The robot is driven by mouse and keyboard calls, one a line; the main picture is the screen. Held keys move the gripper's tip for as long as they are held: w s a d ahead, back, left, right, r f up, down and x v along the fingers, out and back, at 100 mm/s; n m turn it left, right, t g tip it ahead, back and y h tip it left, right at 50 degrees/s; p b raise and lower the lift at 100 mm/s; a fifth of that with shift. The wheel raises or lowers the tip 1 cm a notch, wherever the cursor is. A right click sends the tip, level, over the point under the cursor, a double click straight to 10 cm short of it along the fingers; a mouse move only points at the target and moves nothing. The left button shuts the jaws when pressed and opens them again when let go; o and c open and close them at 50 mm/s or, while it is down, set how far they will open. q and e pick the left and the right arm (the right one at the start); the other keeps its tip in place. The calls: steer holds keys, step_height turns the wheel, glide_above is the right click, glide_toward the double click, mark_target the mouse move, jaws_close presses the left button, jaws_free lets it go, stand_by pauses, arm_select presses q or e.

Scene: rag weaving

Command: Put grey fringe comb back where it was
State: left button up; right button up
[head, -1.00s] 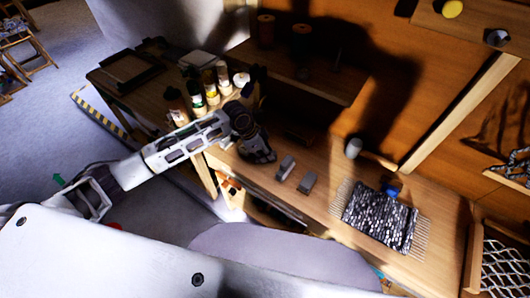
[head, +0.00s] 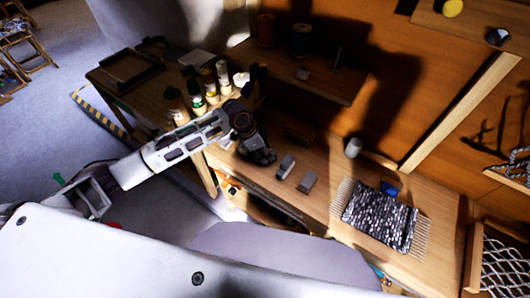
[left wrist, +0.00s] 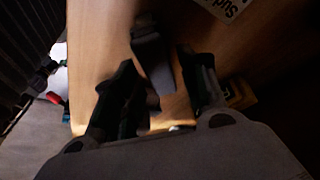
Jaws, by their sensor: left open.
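Two small grey blocks lie on the wooden bench, one at the left (head: 286,167) and one at the right (head: 308,183). I cannot tell for sure which of them is the grey fringe comb. My left gripper (head: 262,157) is low over the bench, just left of the blocks. In the left wrist view a dark grey piece (left wrist: 153,62) reaches between the open fingers of my left gripper (left wrist: 160,98); contact is too dark to judge. My right gripper is out of view.
A black-and-white woven rag piece (head: 380,219) lies right on the bench, with a blue item (head: 390,188) behind it. A grey cup (head: 353,147) stands at the back. Several bottles (head: 207,88) stand left, behind my arm. A shelf (head: 335,88) overhangs the back.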

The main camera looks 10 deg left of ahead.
arm_select(q)
steer(key=v, duration=1.1)
steer(key=shift+a+r, duration=0.2)
steer(key=shift+r, duration=0.1)
steer(key=shift+s+d+f, duration=0.1)
stand_by(0.4)
